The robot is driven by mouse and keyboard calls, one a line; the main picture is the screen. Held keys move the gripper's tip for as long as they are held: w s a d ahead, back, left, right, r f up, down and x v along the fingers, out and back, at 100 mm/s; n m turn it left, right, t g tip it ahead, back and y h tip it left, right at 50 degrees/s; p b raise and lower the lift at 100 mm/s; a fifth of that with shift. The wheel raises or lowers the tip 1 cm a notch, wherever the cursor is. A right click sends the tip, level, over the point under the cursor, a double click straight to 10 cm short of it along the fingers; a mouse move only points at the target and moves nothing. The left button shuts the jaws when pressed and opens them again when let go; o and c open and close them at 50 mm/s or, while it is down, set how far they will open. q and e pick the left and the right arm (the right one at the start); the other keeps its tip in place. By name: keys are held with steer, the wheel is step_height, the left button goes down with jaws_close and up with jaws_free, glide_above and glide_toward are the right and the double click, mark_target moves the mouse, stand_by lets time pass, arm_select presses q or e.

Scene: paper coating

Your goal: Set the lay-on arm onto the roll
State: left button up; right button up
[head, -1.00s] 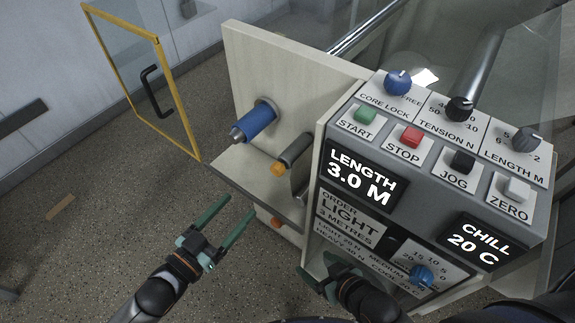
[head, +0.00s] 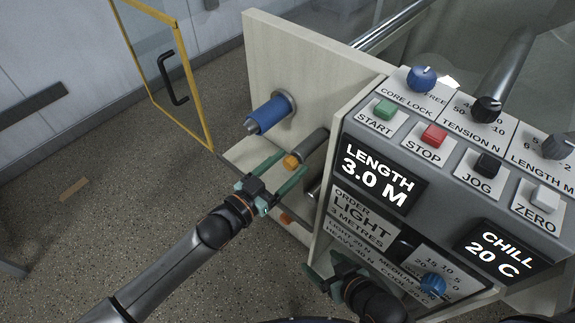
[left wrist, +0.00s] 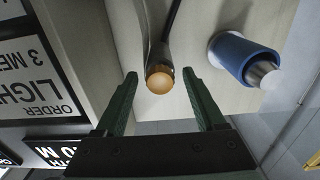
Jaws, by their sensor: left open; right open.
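The blue roll (head: 270,113) sticks out from the pale upright panel on a metal shaft; it also shows in the left wrist view (left wrist: 240,55). Below and right of it is a dark grey bar with an orange end knob (head: 291,161), seemingly the lay-on arm. The bar stands apart from the blue roll. My left gripper (head: 288,169) is open and empty, with its green fingers pointing at the knob. In the left wrist view the knob (left wrist: 160,80) appears between the fingertips, not gripped. My right gripper (head: 324,272) is low by the control box, partly hidden by its own wrist.
The control box (head: 400,240) with buttons, knobs and displays stands close on the right. A second orange knob (head: 286,218) is low on the machine. A yellow-framed clear door (head: 160,60) stands open at the back left.

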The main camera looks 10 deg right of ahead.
arm_select(q)
steer(key=shift+w+d, duration=0.1)
steer(key=shift+c, duration=0.4)
jaws_close()
stand_by(1.0)
